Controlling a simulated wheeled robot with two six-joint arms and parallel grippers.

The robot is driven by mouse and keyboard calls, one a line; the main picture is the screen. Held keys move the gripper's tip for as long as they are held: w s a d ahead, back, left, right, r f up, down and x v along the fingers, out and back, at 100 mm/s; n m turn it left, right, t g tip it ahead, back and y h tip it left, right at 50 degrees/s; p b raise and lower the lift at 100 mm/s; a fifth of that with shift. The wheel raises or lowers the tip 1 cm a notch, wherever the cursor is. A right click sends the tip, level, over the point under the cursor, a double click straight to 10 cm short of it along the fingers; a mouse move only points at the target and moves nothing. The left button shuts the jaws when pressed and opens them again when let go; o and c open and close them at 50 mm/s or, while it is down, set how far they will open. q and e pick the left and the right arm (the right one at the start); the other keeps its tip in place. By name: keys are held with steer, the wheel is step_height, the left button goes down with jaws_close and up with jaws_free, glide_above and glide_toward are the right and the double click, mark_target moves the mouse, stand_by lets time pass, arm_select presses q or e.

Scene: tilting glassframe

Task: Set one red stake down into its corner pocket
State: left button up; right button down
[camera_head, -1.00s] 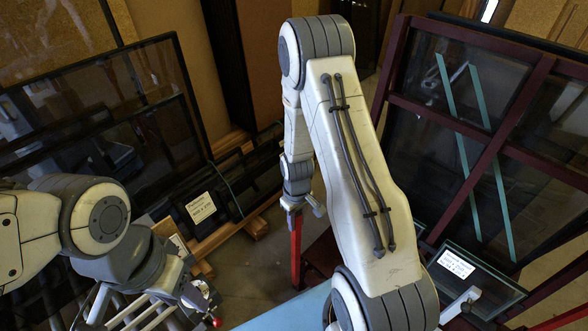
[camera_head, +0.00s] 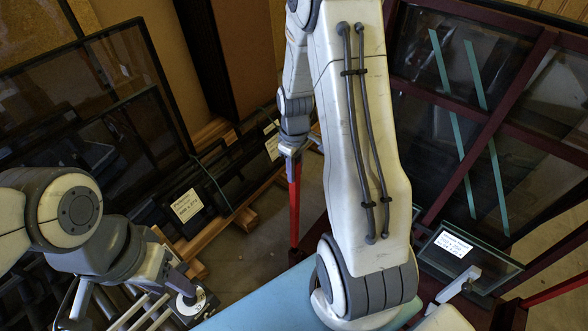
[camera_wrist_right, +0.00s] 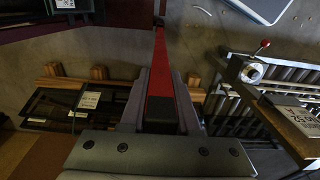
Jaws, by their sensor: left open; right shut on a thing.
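My right gripper (camera_head: 291,148) is shut on a long red stake (camera_head: 294,205), which hangs nearly upright below it in the head view. In the right wrist view the red stake (camera_wrist_right: 160,78) lies between the two fingers of my right gripper (camera_wrist_right: 158,92), its black end near the palm. The stake's lower end shows beside dark red framework (camera_head: 316,240); I cannot tell which pocket it is over or whether it touches one. My left gripper (camera_head: 188,292) is open at the lower left, away from the stake.
A dark red rack with glass panes (camera_head: 470,110) stands at the right, with a labelled pane (camera_head: 455,245) low in front. Another red bar (camera_head: 556,292) is at the lower right. Dark framed panes (camera_head: 100,120) and wooden supports (camera_head: 222,228) stand at the left. A metal-railed rack (camera_wrist_right: 262,95) shows in the wrist view.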

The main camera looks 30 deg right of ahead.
steer(key=b, duration=0.3)
glide_above(295, 196)
steer(key=w, duration=0.1)
steer(key=shift+f, duration=2.2)
steer(key=shift+w+d, duration=0.1)
steer(key=shift+d, duration=0.35)
steer(key=shift+f+b, duration=2.35)
steer(key=shift+f, duration=1.45)
stand_by(0.4)
steer(key=c, duration=0.6)
jaws_free()
steer(key=shift+o, duration=0.2)
steer(key=shift+r, duration=0.1)
